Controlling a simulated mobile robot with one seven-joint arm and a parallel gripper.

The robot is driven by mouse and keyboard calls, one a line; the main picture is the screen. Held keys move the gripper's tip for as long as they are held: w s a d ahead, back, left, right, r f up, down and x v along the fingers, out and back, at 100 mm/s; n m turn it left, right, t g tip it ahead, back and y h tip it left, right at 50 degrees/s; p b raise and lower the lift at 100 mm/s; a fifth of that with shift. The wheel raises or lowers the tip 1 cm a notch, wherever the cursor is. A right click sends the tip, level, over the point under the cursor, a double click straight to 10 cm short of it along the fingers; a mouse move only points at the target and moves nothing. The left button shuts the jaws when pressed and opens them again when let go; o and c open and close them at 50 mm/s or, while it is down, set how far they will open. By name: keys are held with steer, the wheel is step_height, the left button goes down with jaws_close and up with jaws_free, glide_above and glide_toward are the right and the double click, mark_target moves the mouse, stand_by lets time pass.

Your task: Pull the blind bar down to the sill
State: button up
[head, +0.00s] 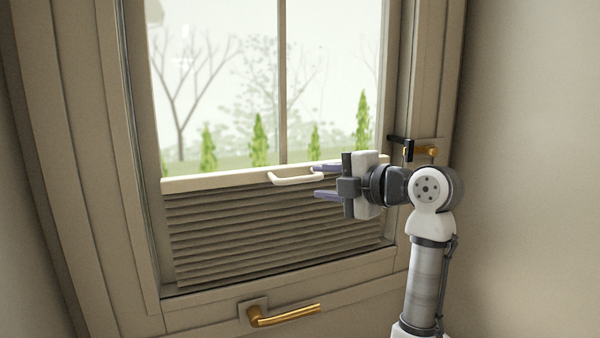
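The blind bar (220,181) is a pale cream rail across the window, with a white loop handle (290,181) near its middle. Grey-brown pleats (270,235) hang between the bar and the sill (285,278), which is below. My gripper (325,181) comes from the right, its two fingers apart, one above the other. The upper fingertip is at the height of the bar and the lower one is in front of the pleats. The handle's right end lies between the fingertips in the picture; I cannot tell whether they touch it.
A brass handle (285,314) sticks out from the frame below the sill. A brass and black latch (408,149) is on the right frame, close behind my wrist. Clear glass (220,80) fills the window above the bar. A plain wall is at the right.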

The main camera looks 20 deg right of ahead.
mark_target(304, 180)
steer(key=p+x, duration=0.2)
steer(key=x, duration=0.5)
jaws_close()
